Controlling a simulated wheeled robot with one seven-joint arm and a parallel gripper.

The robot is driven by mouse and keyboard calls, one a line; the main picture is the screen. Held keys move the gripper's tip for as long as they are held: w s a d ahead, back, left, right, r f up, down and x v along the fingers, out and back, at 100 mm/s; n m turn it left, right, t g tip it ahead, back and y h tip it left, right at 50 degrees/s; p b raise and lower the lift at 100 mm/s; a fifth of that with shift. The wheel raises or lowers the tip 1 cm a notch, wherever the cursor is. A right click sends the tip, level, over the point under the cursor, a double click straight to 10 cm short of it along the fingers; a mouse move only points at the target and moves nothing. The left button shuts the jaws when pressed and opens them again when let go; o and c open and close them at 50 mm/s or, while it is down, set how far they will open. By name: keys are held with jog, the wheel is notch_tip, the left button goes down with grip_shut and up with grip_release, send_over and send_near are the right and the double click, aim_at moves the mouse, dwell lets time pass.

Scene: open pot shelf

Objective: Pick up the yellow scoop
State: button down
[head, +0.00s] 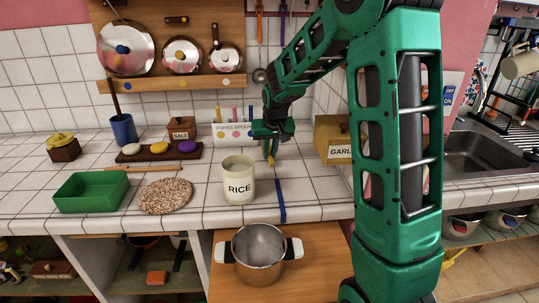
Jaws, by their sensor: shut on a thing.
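My gripper (271,152) is over the white tiled counter, behind and to the right of the RICE canister. It is shut on a small yellow thing, which appears to be the yellow scoop (271,161). Only a small yellow part shows below the fingers; the rest is hidden by the gripper. I cannot tell whether the scoop still touches the counter.
The open RICE canister (239,188) stands close to the left of my gripper. A labelled spoon holder (232,134) is behind it, and a wooden GARLIC box (336,153) is to the right. A blue strip (280,201) lies in front. A steel pot (259,268) stands below.

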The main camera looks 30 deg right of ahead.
aim_at(270, 156)
jog(key=v, duration=0.2)
jog(key=w+v, duration=0.1)
jog(key=v, duration=0.3)
jog(key=shift+w+d+r, duration=0.1)
jog(key=shift+r, duration=0.3)
jog(key=s+a, duration=0.3)
jog(key=s, duration=0.5)
jog(key=s+a, duration=0.4)
jog(key=s, duration=0.5)
jog(key=shift+s+a, duration=0.1)
